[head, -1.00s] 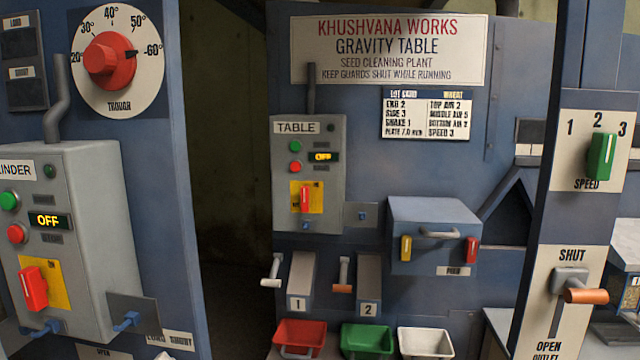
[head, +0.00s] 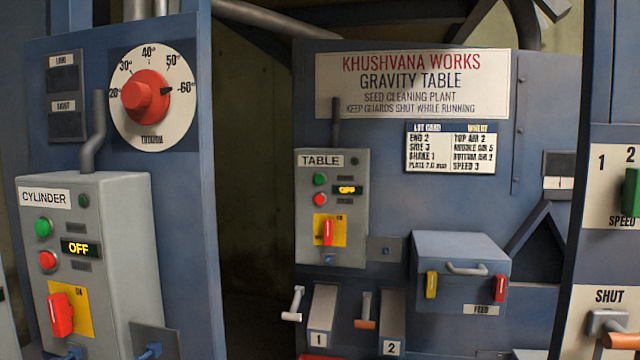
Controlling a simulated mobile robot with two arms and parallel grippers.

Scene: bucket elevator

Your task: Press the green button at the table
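The grey control box labelled TABLE (head: 331,210) is on the blue gravity table panel, right of the dark gap. Its green button (head: 320,179) sits at the upper left of the box, above a red button (head: 320,199). A small display (head: 347,190) beside them reads OFF. A red switch handle (head: 327,232) stands upright on a yellow plate below. Neither of my grippers shows in the head view.
A nearer CYLINDER box (head: 95,250) at left has its own green button (head: 43,228) and an OFF display. A blue feed box (head: 462,268) and levers sit right of and below the TABLE box. A blue post stands at right.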

